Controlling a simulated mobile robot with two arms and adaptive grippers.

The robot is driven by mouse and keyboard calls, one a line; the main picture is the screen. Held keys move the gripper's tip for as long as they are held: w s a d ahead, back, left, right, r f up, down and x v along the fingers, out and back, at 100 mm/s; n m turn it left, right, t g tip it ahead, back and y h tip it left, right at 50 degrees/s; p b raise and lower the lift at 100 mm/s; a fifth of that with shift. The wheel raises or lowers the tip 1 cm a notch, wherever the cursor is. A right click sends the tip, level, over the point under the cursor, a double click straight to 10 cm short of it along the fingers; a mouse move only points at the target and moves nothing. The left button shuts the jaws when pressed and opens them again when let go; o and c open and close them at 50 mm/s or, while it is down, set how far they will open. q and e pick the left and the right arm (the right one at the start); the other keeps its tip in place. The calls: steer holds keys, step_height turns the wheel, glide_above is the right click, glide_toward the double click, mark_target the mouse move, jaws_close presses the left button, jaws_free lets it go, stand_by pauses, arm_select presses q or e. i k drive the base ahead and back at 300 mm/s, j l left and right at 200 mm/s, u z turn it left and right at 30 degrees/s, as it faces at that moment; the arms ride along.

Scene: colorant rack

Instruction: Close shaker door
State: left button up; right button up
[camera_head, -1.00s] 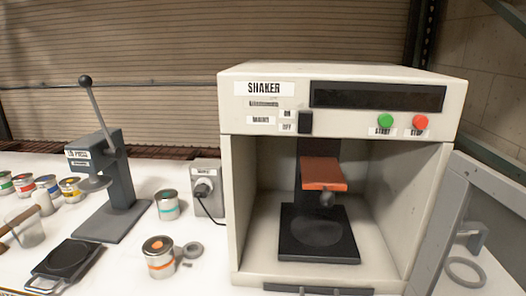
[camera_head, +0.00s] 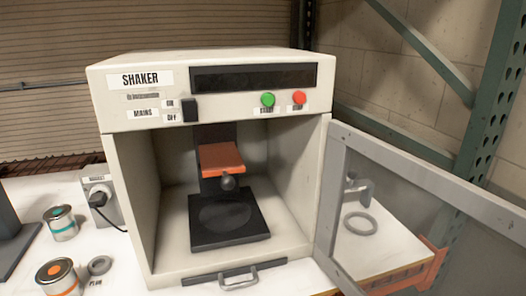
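The shaker (camera_head: 140,180) is a cream-white box on the white table, with a dark display and green and red buttons. Its door (camera_head: 337,200), a grey frame with a clear pane, stands wide open to the right of the box. Inside the shaker an orange clamp plate (camera_head: 221,158) sits above a black base plate (camera_head: 248,232), with no can between them. A grey handle (camera_head: 238,279) shows at the front bottom edge. Neither of my grippers is in view.
A can with a teal band (camera_head: 61,228) and a can with an orange band (camera_head: 58,279) stand left of the shaker. A grey socket box (camera_head: 99,203) with a black plug is beside it. A green metal rack post (camera_head: 490,130) rises at the right.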

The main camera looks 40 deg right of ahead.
mark_target(508, 219)
steer(key=z, duration=0.65)
steer(key=i+l, duration=0.05)
